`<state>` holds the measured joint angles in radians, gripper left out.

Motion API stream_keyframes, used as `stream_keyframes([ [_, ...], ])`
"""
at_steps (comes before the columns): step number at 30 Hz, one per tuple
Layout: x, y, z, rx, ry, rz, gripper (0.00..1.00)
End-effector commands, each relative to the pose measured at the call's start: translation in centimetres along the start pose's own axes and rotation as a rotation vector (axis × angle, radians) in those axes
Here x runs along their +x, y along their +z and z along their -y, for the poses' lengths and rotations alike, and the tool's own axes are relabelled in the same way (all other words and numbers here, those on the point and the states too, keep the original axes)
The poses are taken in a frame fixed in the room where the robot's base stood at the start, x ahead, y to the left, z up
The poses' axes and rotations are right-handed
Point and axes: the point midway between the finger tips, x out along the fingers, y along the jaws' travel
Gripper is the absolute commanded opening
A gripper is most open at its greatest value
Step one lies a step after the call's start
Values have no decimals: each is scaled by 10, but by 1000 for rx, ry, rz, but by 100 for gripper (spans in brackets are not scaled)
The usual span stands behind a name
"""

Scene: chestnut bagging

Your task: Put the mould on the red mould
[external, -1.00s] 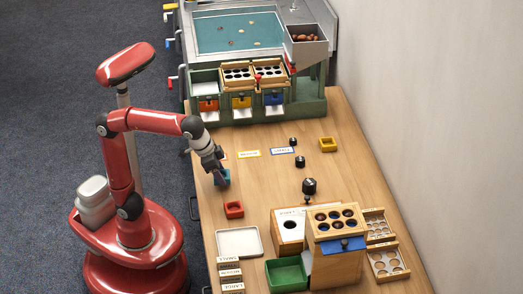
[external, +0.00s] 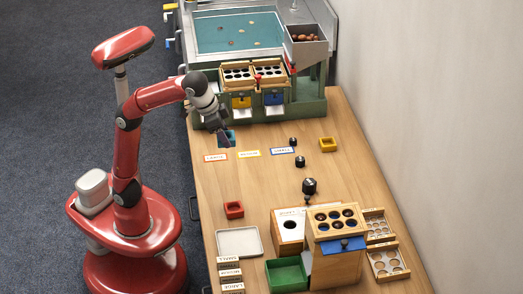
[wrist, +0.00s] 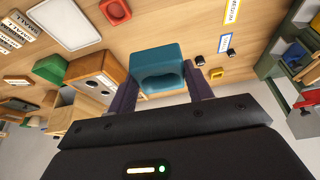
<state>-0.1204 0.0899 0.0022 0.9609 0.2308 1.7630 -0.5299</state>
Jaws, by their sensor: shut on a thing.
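My gripper (external: 222,132) is shut on a teal-blue mould (external: 230,138) and holds it above the table, towards the far left side. In the wrist view the teal-blue mould (wrist: 160,68) sits between the two fingers (wrist: 166,88), with its hollow showing. The red mould (external: 234,209) rests on the table near its left edge, apart from my gripper and nearer the camera. It also shows in the wrist view (wrist: 112,12), at the top left of the held mould.
A yellow mould (external: 327,144) and several black knobbed pieces (external: 309,186) stand on the right. A white tray (external: 240,241), a green bin (external: 287,274) and a wooden stand (external: 337,265) are nearer. Label cards (external: 249,153) lie flat. The table around the red mould is clear.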

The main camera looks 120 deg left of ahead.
Motion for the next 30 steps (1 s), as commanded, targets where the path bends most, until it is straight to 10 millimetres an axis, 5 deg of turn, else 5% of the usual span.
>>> stream_keyframes([
  [3, -7, -11, -40, -10, -6, 0, 27],
  [9, -8, -14, -80, -40, -12, 0, 27],
  [14, 13, -5, -88, -49, -15, 1, 27],
  [24, 98, 30, -87, -49, -16, 1, 27],
  [30, 133, 45, -88, -49, -14, -1, 27],
])
